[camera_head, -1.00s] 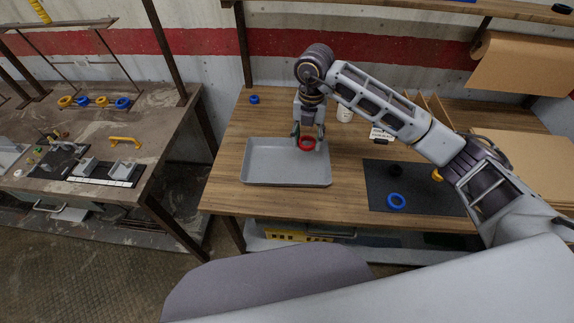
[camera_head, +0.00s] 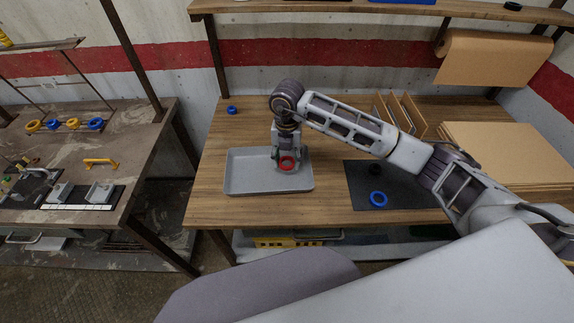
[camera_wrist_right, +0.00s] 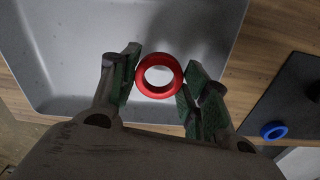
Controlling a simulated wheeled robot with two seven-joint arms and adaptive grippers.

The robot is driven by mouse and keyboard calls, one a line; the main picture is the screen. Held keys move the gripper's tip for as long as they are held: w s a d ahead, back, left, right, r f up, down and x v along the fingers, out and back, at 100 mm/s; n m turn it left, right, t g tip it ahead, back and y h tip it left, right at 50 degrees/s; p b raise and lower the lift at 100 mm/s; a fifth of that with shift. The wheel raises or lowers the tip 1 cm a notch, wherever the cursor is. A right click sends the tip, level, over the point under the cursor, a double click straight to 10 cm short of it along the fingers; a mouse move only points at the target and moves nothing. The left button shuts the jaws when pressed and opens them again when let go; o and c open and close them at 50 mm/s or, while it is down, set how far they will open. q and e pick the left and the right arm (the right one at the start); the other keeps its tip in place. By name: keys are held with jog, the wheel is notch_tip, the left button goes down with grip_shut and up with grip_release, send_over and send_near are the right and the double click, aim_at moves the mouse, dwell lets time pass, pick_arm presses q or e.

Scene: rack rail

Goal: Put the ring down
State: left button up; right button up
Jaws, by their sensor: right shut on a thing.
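A red ring (camera_head: 287,168) is held between the fingers of my right gripper (camera_head: 287,162). In the right wrist view the ring (camera_wrist_right: 159,94) sits between the green-padded fingertips (camera_wrist_right: 163,70), its hole facing the camera. The grey tray (camera_head: 238,184) is on the wooden table, and the ring is over its right part. The tray (camera_wrist_right: 60,60) also shows behind the ring in the wrist view. I cannot tell for certain whether the ring touches the tray floor. The tray looks empty otherwise. My left gripper is not in view.
A dark mat (camera_head: 360,196) lies right of the tray, with a blue ring (camera_head: 378,199) and a black item (camera_head: 375,169) on it. Another blue ring (camera_head: 231,110) lies at the table's back left. Cardboard sheets (camera_head: 505,150) lie at the right. A side bench (camera_head: 140,125) stands left.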

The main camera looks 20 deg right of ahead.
aim_at(287, 161)
jog(key=shift+f, duration=0.1)
jog(key=shift+f, duration=1.75)
jog(key=shift+f, duration=0.15)
jog(key=o, duration=1)
notch_tip(287, 161, up, 12)
jog(key=shift+r+b, duration=0.15)
jog(key=shift+b, duration=0.3)
